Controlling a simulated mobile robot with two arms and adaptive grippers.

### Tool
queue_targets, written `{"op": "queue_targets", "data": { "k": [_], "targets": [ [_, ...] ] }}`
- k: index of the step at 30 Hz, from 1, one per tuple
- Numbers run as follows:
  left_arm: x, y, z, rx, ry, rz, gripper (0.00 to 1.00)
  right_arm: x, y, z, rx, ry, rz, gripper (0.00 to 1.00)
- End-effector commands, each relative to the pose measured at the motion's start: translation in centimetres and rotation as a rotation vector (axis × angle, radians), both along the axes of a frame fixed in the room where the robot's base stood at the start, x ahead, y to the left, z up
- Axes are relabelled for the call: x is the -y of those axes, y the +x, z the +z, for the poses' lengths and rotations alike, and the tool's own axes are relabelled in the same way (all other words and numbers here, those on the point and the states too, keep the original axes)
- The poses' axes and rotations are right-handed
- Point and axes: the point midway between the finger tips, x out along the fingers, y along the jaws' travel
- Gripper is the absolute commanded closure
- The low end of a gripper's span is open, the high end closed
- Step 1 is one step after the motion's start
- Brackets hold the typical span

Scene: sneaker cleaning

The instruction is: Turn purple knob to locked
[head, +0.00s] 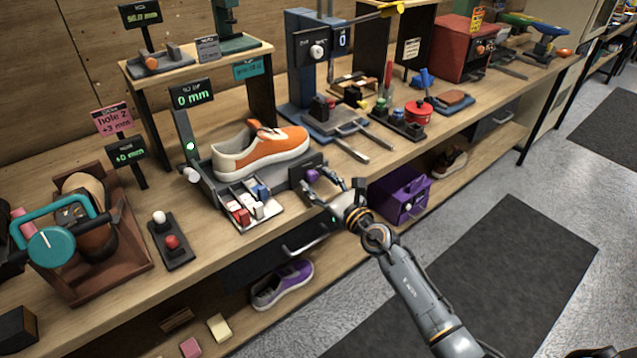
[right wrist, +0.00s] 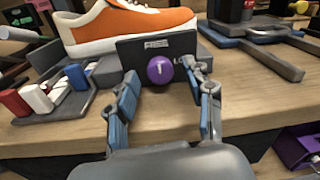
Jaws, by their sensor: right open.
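The purple knob (head: 312,175) sits on a dark panel (head: 296,168) at the front right of the grey sneaker fixture. In the right wrist view the knob (right wrist: 160,70) is round, with a white mark near its middle that looks roughly upright. The panel's small label (right wrist: 157,44) is too small to read. My right gripper (head: 332,196) is open in front of the knob. In the right wrist view its blue-padded fingers (right wrist: 160,86) stand on either side of the knob, apart from each other. Whether either finger touches the knob, I cannot tell. My left gripper is not in view.
An orange and white sneaker (head: 262,150) rests on the fixture behind the knob. A tray of coloured blocks (head: 246,204) stands left of the gripper. A blue press stand (head: 306,60) is behind. A purple box (head: 400,194) sits below the table edge at the right.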

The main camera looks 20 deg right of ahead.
Motion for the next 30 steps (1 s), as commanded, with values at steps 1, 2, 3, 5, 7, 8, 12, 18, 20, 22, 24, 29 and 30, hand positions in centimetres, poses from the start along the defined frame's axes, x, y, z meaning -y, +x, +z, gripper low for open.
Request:
{"op": "queue_targets", "data": {
  "k": [1, 2, 3, 5, 7, 8, 12, 18, 20, 22, 24, 29, 30],
  "targets": [
    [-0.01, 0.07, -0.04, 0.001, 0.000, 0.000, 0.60, -0.07, 0.21, 0.00, 0.000, 0.000, 0.000, 0.48],
    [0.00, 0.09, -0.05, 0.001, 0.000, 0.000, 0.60, -0.10, 0.27, 0.02, 0.000, 0.000, 0.000, 0.48],
    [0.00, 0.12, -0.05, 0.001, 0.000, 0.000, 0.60, -0.11, 0.31, 0.03, 0.000, 0.000, 0.000, 0.48],
    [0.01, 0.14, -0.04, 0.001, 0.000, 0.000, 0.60, -0.12, 0.33, 0.04, 0.000, 0.000, 0.000, 0.48],
    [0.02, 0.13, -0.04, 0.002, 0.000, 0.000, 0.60, -0.12, 0.31, 0.04, 0.000, 0.000, 0.000, 0.48],
    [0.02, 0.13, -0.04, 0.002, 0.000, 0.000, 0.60, -0.12, 0.31, 0.03, 0.000, 0.000, 0.000, 0.48],
    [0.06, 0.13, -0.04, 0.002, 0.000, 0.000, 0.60, -0.11, 0.29, 0.03, 0.000, 0.000, 0.000, 0.66],
    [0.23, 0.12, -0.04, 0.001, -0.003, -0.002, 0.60, -0.11, 0.28, 0.02, 0.000, 0.000, 0.000, 1.00],
    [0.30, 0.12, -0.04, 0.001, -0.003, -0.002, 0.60, -0.11, 0.27, 0.02, 0.000, 0.000, 0.000, 1.00],
    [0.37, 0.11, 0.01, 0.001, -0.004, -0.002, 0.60, -0.10, 0.27, 0.04, -0.001, 0.004, 0.000, 1.00],
    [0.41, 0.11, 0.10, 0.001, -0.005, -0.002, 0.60, -0.10, 0.27, 0.06, -0.004, 0.010, 0.000, 1.00],
    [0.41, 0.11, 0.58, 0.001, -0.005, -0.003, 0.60, -0.10, 0.26, 0.17, -0.021, 0.055, 0.000, 1.00],
    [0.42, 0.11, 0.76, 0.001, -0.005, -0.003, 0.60, -0.09, 0.26, 0.19, -0.028, 0.074, 0.000, 1.00]
  ]
}}
